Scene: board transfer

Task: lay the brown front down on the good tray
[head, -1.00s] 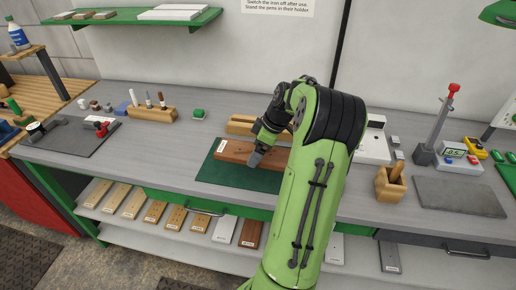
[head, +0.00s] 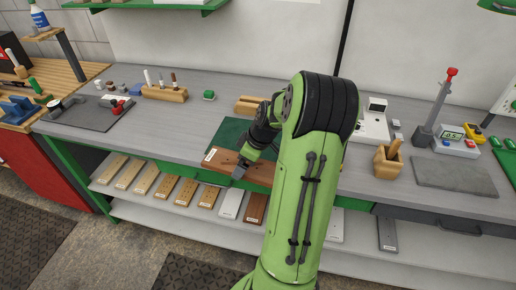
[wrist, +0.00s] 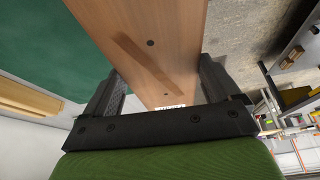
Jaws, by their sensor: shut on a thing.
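The brown front (head: 226,162), a flat wooden board with a white label at its left end, is held at the bench's front edge, partly over the green mat. My gripper (head: 242,170) is shut on it. My arm hides the board's right end in the head view. I cannot tell which surface is the good tray; no readable mark names it.
The green mat (head: 228,132) lies bare behind the board, with a wooden block (head: 248,104) beyond it. A dark grey pad (head: 88,114) with tools lies left, another grey pad (head: 455,175) right. A lower shelf (head: 150,210) holds several labelled boards.

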